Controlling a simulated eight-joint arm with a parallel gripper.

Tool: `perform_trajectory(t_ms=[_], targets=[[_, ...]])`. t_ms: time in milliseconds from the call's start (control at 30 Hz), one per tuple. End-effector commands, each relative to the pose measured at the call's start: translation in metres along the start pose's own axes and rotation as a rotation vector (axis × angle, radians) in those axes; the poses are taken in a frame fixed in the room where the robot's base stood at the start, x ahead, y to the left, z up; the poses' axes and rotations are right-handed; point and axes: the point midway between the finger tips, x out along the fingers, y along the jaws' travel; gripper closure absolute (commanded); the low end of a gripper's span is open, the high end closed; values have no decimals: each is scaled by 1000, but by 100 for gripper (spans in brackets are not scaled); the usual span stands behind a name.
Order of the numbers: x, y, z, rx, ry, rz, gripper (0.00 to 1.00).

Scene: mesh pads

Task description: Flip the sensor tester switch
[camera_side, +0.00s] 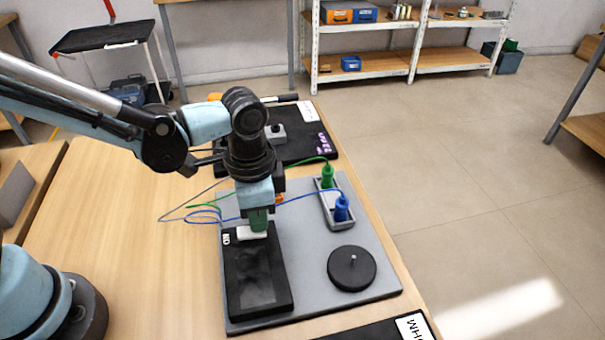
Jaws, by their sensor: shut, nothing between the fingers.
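The sensor tester is a black box (262,285) with a dark panel and a small white label at its upper left, lying on a grey board. A small white part (251,234), possibly the switch, shows at the box's far end. My gripper (258,222) points down right over this white part, its green fingers shut with nothing between them. The fingertips look at or just above the white part; I cannot tell if they touch. The gripper hides part of that far end.
On the grey board (310,295) are a black round disc (351,268) with a small peg and a grey holder with a green plug (327,176) and a blue plug (341,208). Thin wires run behind my gripper.

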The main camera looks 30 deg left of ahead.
Motion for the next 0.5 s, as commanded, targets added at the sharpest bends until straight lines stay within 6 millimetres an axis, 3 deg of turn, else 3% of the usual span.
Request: perform_trajectory(t_ms=[33,500], targets=[[7,1,0,2,25,-2,100],[3,-1,15,2,11,-7,100]])
